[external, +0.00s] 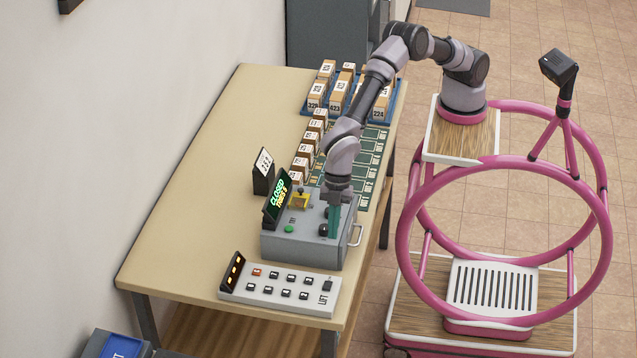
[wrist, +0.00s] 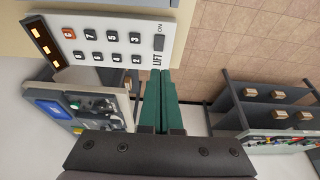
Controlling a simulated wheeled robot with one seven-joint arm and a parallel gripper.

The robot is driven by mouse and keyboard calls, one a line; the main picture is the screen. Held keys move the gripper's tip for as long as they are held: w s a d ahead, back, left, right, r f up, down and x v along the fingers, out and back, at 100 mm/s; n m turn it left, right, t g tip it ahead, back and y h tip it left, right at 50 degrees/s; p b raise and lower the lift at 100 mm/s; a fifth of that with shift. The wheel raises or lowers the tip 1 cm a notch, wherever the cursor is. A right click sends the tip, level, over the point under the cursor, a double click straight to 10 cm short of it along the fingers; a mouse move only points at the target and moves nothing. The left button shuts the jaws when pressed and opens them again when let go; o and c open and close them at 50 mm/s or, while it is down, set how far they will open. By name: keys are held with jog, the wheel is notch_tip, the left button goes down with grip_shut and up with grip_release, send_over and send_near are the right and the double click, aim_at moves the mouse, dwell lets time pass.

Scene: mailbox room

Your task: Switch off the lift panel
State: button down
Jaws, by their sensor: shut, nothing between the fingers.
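The lift panel (external: 275,303) is a white slab with several black buttons, one orange button, an amber-lit display (external: 234,270) and the word LIFT. It lies at the table's near end. Its black switch (external: 327,286) is at the right end. The panel (wrist: 88,45) is at the upper left of the wrist view, with the switch (wrist: 159,43) beside the marking ON. My gripper (external: 333,234) has green fingers, shut and empty, pointing down by the grey box, behind the panel in the external view. In the wrist view the fingertips (wrist: 162,73) appear just below the switch; contact cannot be told.
The grey box (external: 300,248) carries a lit CLOSED display (external: 277,195), a green button, black knobs and a side handle (external: 356,236). Small labelled boxes (external: 302,163) line the table (external: 205,170) behind it. The table's left side is clear. A blue-screened unit (wrist: 62,108) stands lower down.

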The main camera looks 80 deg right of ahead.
aim_at(327, 287)
jog(key=shift+a, duration=0.1)
jog(key=shift+w+a+r, duration=0.15)
jog(key=shift+w+a, duration=0.05)
jog(key=shift+a, duration=0.4)
jog(key=x, duration=1.4)
jog(key=shift+d, duration=0.35)
jog(key=shift+f, duration=0.35)
